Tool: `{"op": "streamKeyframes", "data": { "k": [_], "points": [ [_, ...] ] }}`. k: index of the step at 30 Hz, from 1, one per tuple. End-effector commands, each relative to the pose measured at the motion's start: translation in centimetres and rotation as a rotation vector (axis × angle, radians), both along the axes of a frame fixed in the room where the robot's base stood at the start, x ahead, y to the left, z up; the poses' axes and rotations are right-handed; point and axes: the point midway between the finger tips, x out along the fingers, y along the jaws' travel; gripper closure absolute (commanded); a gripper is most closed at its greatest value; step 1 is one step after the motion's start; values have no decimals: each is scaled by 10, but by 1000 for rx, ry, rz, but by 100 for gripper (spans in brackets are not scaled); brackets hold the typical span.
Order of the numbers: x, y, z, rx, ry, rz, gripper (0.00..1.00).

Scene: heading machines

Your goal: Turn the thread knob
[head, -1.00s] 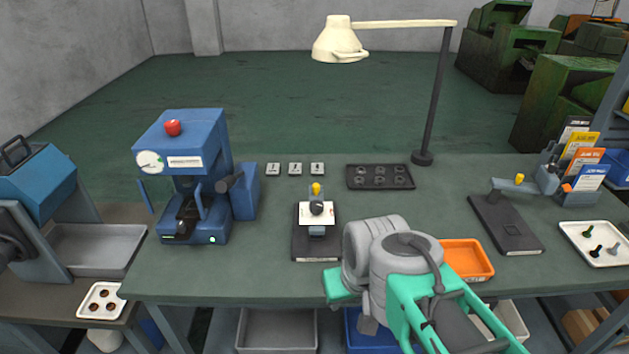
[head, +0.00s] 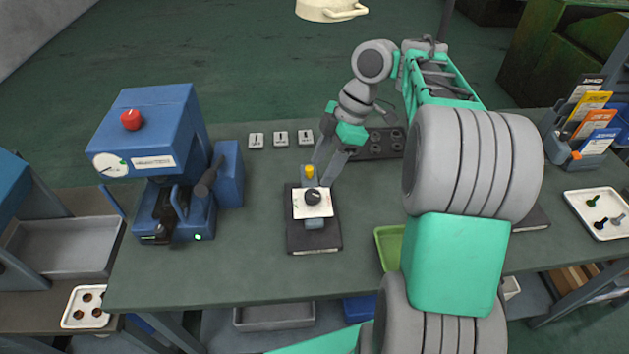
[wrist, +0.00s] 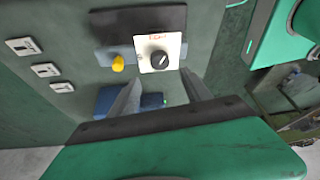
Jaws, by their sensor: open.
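A black round knob (head: 313,197) with a pale pointer line sits on a white square plate (head: 300,208), on a dark flat base (head: 312,241). A yellow button (head: 309,172) stands just behind it. In the wrist view the knob (wrist: 159,61) lies just beyond and between the fingertips, and the yellow button (wrist: 118,63) is to its left. My gripper (head: 321,174) is open and empty, pointing down at the knob from behind. Its fingers (wrist: 160,78) appear apart from the knob; the exact gap cannot be told.
A blue machine (head: 155,120) with a red knob (head: 131,119) stands left. Several small labelled plates (head: 281,138) lie behind the base. A dark tray with round recesses (head: 380,152) is partly behind my gripper. A green bin (head: 385,232) is to the right. The table's front left is clear.

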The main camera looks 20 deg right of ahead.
Motion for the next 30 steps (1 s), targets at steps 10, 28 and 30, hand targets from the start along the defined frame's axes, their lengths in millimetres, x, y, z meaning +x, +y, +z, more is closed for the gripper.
{"op": "streamKeyframes", "data": {
  "k": [10,28,30],
  "points": [
    [-1,10,-47,8,-20,87,43],
    [-1,22,-72,6,-21,82,52],
    [-1,22,-72,6,-21,82,58]
  ]
}}
